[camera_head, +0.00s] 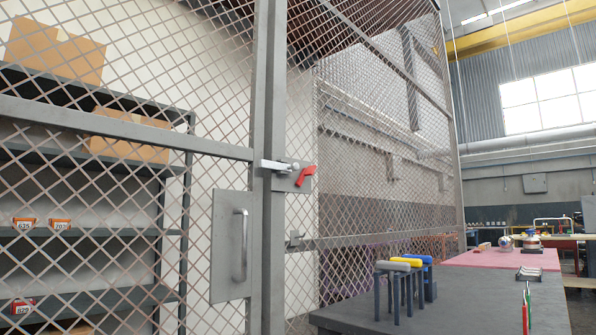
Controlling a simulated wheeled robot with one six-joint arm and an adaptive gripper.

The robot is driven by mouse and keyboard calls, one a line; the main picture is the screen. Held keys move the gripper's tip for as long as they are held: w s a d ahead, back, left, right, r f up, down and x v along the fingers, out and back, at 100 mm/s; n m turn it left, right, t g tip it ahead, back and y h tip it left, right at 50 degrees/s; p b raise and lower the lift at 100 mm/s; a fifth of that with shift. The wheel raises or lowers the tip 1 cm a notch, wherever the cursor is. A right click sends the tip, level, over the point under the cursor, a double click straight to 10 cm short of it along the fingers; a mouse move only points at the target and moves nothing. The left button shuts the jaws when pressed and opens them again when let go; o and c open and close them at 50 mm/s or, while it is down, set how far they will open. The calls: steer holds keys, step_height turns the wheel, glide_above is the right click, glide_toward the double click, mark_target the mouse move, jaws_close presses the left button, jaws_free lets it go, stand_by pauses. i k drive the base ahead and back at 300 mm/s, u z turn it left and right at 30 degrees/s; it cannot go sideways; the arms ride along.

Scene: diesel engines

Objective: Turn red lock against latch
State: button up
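The red lock (305,176) is a small red lever on a grey plate fixed to the mesh gate's right post. It slants down to the left from its upper right end. The latch (277,166) is a light metal bar to the left of the red lock, lying roughly level across the gap between the two posts. The latch and the lock sit close together; I cannot tell whether they touch. The gate's vertical handle (240,245) is on a grey plate below and to the left. My gripper is not in view.
A dark workbench (450,300) stands at the lower right, with blue and yellow-handled tools (400,265) upright near the gate. A pink mat (505,258) lies farther back. Shelves with cardboard boxes (55,50) stand behind the mesh at left.

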mark_target(310, 170)
steer(key=u, duration=0.55)
steer(key=i, duration=1.45)
steer(key=z, duration=0.3)
